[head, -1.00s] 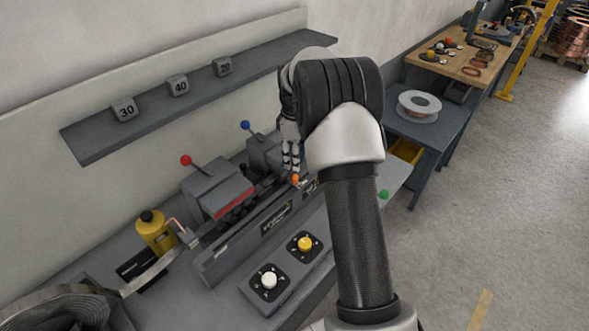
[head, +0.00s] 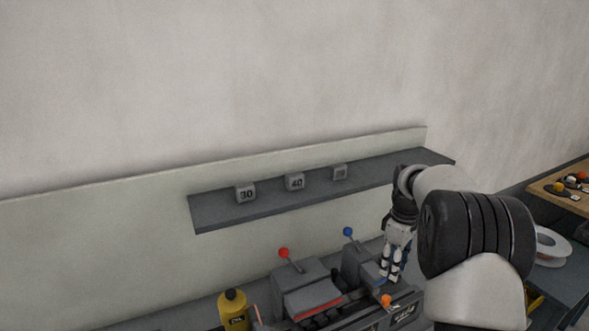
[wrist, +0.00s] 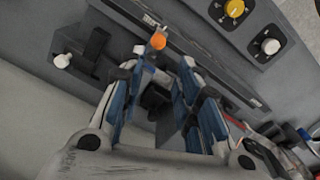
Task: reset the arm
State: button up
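My gripper (head: 391,274) hangs pointing down over the right end of the grey bench machine (head: 312,290). In the head view its tips are just above an orange knob (head: 386,300). In the wrist view the two blue-padded fingers of my gripper (wrist: 160,62) stand apart with nothing held between them. The orange knob (wrist: 158,41) shows beyond the fingertips; I cannot tell the exact gap. My arm fills the lower right of the head view and hides part of the bench.
A wall shelf (head: 215,212) behind the machine carries blocks marked 30 (head: 245,194) and 40 (head: 294,182), plus a third block (head: 340,172). Red (head: 284,253) and blue (head: 348,231) lever knobs stick up left of my gripper. A yellow bottle (head: 233,311) stands left.

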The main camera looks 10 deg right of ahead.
jog(key=s+a+r+m+t+b, duration=0.2)
jog(key=s+a+r+m+b, duration=0.15)
jog(key=s+a+r, duration=0.95)
jog(key=s+a+f+m+t, duration=0.1)
jog(key=s+a+f+m, duration=0.1)
jog(key=s, duration=0.8)
jog(key=s+a+f+m+t+b, duration=0.1)
jog(key=s+a+f, duration=0.3)
jog(key=s, duration=0.6)
jog(key=shift+s+a+m+t, duration=0.25)
jog(key=shift+a+m+t, duration=0.1)
jog(key=shift+m, duration=0.4)
jog(key=shift+f, duration=0.1)
